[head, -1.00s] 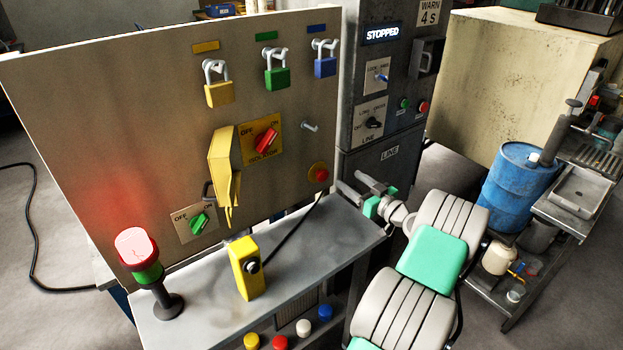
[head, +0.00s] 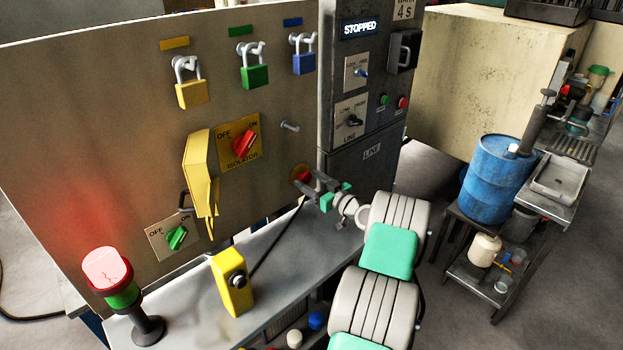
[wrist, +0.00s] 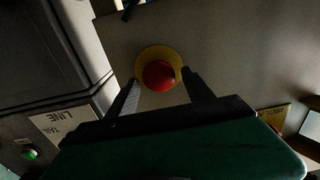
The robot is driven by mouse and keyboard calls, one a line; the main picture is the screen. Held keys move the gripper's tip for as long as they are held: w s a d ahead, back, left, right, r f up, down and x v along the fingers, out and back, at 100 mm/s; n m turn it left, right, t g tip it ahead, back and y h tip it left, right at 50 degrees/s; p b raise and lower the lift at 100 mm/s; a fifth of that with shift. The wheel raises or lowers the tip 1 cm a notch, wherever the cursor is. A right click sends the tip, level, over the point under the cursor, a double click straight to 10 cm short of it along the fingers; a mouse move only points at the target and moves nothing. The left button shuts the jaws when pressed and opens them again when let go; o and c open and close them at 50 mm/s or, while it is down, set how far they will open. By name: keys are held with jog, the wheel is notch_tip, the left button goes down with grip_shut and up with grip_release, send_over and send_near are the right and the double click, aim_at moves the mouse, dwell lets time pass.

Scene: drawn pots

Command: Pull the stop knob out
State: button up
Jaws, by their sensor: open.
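The stop knob (head: 303,176) is a red round button on a yellow disc, low on the right side of the beige panel. In the wrist view the red knob (wrist: 159,76) shows in full, in front of my gripper and between its two fingers. My gripper (head: 309,184) is open and empty, its fingertips close to the knob from the right. In the head view the fingers partly cover the disc. I cannot tell whether the fingertips touch the knob.
A steel bench (head: 190,318) runs below, with a yellow box (head: 232,283) and a signal lamp (head: 118,290). A grey cabinet (head: 362,165) stands right of the panel.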

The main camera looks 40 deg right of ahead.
jog(key=shift+c, duration=0.6)
grip_shut()
dwell(0.4)
